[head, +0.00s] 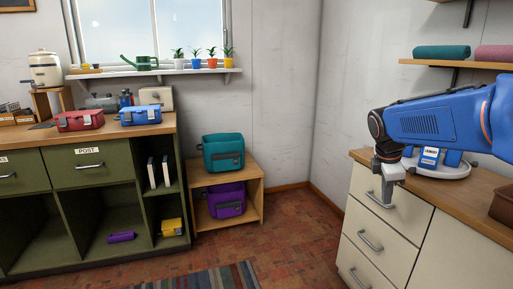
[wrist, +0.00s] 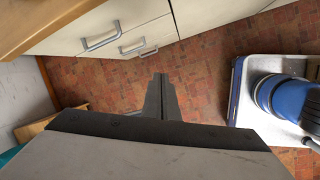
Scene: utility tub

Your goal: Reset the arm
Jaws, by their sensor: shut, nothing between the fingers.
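My arm reaches in from the right in the head view, over the cream drawer cabinet (head: 385,245). My gripper (head: 380,198) hangs from its end, in front of the cabinet's top drawer. In the wrist view my gripper (wrist: 160,82) has its two dark fingers together, with nothing between them. Beyond the fingers is the brick-patterned floor (wrist: 205,72). Whether the gripper touches the cabinet cannot be told from the head view.
Cabinet drawer handles (wrist: 102,40) show near the fingers. A white round-based item (head: 440,168) stands on the counter behind my arm. A wooden shelf stand (head: 258,190) holds teal (head: 223,152) and purple bins (head: 224,200). The floor between is open.

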